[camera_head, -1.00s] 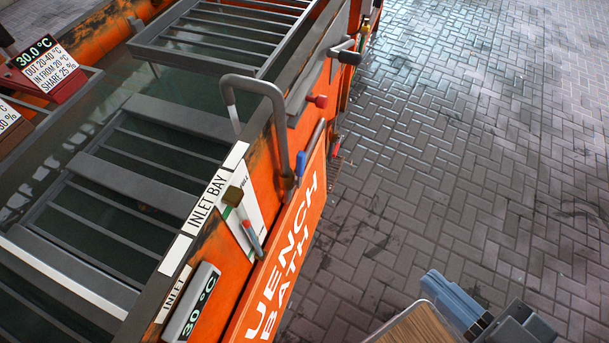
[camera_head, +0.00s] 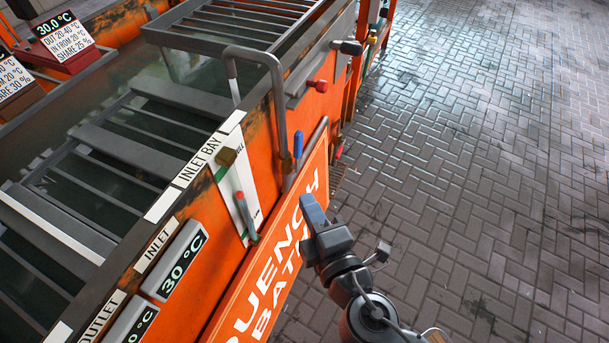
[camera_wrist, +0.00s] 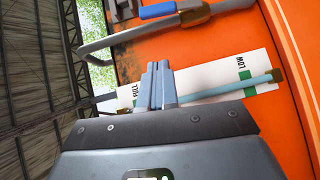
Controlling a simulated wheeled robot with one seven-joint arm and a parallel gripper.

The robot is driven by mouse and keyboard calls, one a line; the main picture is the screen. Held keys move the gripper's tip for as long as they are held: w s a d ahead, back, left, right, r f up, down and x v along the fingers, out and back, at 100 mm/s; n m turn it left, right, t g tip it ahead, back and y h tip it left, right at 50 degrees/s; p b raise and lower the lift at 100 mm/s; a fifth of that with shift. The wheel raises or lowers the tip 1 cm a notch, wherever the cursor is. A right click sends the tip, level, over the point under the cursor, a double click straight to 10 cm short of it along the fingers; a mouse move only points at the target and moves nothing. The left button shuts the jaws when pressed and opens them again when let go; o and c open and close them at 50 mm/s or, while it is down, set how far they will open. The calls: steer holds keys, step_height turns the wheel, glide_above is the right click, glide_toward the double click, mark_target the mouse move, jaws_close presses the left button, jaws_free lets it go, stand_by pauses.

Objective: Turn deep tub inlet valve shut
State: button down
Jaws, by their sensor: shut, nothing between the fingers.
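The orange quench bath tub (camera_head: 190,238) stands at the left. A grey bent pipe (camera_head: 278,85) arches over its rim and comes down the outer side. A valve with a blue lever handle (camera_head: 298,145) sits on the lower part of that pipe; I cannot tell from its angle whether it is open. The same blue handle (camera_wrist: 158,11) shows at the top of the wrist view. My gripper (camera_head: 312,208) is in front of the tub's lettered side, below the blue handle in the picture and apart from it. Its fingers (camera_wrist: 160,85) are shut and empty.
A white level plate marked FULL and LOW (camera_wrist: 212,98), with a sight tube, is near my fingers in the wrist view. A red handle (camera_head: 318,86) and a dark-gripped lever (camera_head: 348,47) stick out farther along. The paved floor (camera_head: 490,150) at right is clear.

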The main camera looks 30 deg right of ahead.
steer(key=p, duration=0.2)
glide_toward(298, 153)
steer(key=w+a+r, duration=0.2)
steer(key=w+a, duration=0.1)
steer(key=w, duration=0.1)
steer(key=w+d, duration=0.1)
steer(key=w+d+f, duration=0.1)
steer(key=d, duration=0.1)
steer(key=shift+w+d+p, duration=0.15)
steer(key=shift+w+p, duration=0.2)
steer(key=shift+p, duration=0.05)
steer(key=shift+r+p, duration=0.15)
steer(key=shift+p, duration=0.15)
